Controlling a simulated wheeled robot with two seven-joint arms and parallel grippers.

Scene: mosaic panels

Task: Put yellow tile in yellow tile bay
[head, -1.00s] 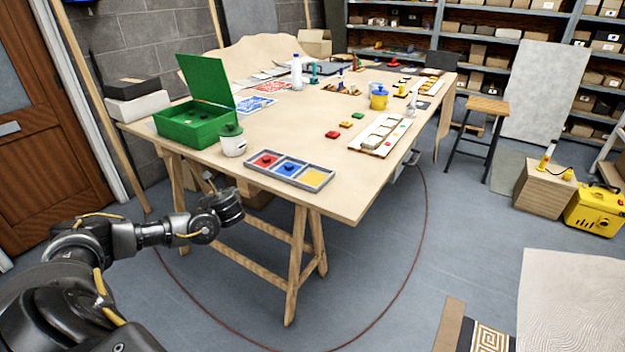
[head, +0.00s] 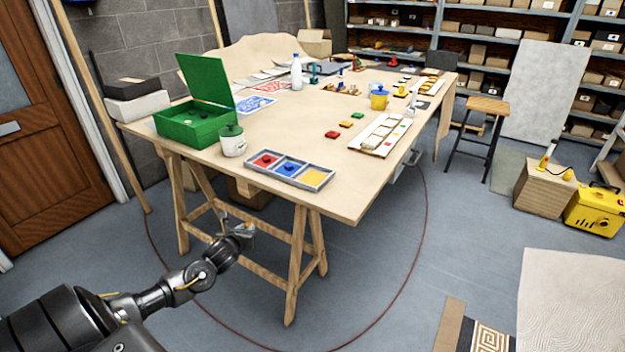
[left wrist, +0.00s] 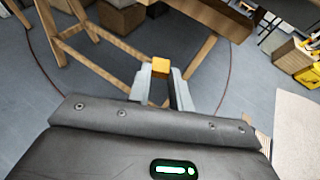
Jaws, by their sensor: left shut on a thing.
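My left gripper (head: 243,230) is in front of the table and below its top, near the trestle legs. In the left wrist view its fingers (left wrist: 160,76) are shut on a yellow tile (left wrist: 160,66). The tray (head: 256,171) lies near the table's front edge, with three bays side by side. The left bay is red with a red piece, the middle one is blue with a blue piece, and the right one is the yellow bay (head: 313,178), which shows no piece on it. My right gripper is not in view.
The table (head: 300,135) carries an open green box (head: 195,125), a white pot with green lid (head: 232,142), loose red and green tiles (head: 345,124) and a white strip holder (head: 366,147). Trestle legs (head: 297,260) stand close to my left gripper.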

